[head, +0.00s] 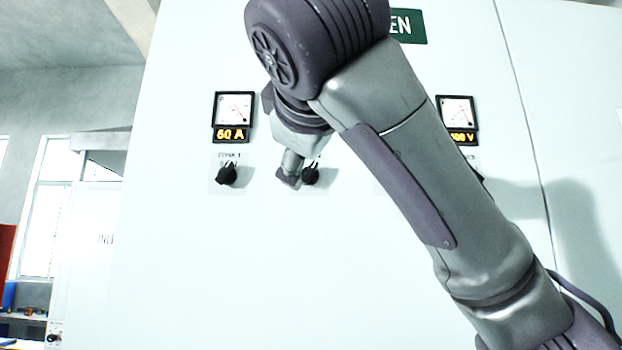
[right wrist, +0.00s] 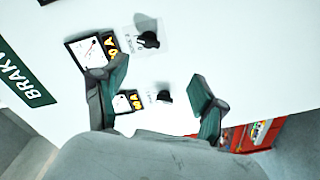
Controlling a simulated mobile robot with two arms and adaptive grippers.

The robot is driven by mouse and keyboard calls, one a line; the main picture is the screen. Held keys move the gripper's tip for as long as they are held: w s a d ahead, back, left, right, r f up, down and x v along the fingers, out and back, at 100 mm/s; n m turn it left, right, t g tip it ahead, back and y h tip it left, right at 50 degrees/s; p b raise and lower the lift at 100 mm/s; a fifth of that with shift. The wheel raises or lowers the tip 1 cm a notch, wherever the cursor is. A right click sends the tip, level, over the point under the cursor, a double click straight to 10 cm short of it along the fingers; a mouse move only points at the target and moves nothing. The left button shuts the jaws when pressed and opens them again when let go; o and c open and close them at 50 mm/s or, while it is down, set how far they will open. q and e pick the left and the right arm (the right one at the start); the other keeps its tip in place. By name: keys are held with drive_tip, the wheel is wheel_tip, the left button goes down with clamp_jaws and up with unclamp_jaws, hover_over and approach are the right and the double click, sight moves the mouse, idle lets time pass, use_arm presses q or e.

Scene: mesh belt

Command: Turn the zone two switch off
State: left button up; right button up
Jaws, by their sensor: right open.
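The zone two switch (head: 311,175) is a black rotary knob on the pale panel, partly hidden by my right gripper in the head view. It appears to be the upper knob (right wrist: 148,40) in the right wrist view; its label is too small to read surely. I cannot tell its setting. My right gripper (head: 289,179) is just left of this knob in the head view. In the right wrist view the gripper (right wrist: 159,78) is open and empty, its fingers apart, with the knob beyond them. Contact is not visible. My left gripper is out of view.
The zone one knob (head: 226,174) sits left under a meter (head: 233,112) reading 60 A; it also shows in the wrist view (right wrist: 164,96). Another meter (head: 457,115) is at right, with a knob mostly hidden behind my arm. The panel below the knobs is bare.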

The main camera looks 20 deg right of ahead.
sight(310, 172)
drive_tip(key=p+x, duration=0.1)
drive_tip(key=x, duration=0.2)
drive_tip(key=r+p+x, duration=0.1)
drive_tip(key=p+x, duration=0.1)
drive_tip(key=x, duration=0.2)
drive_tip(key=r+p+x, duration=0.1)
drive_tip(key=p+x, duration=0.1)
drive_tip(key=x, duration=0.2)
drive_tip(key=shift+w+d, duration=0.1)
drive_tip(key=shift+d, duration=0.35)
drive_tip(key=shift+w+d+p, duration=0.15)
drive_tip(key=shift+w+p, duration=0.15)
drive_tip(key=shift+w, duration=0.25)
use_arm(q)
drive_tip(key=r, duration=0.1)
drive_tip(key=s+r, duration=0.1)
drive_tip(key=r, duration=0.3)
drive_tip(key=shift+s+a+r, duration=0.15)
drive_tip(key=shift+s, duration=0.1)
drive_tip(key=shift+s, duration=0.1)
use_arm(e)
drive_tip(key=shift+c, duration=0.7)
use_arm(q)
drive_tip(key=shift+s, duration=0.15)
use_arm(e)
drive_tip(key=shift+f, duration=0.1)
drive_tip(key=c, duration=1)
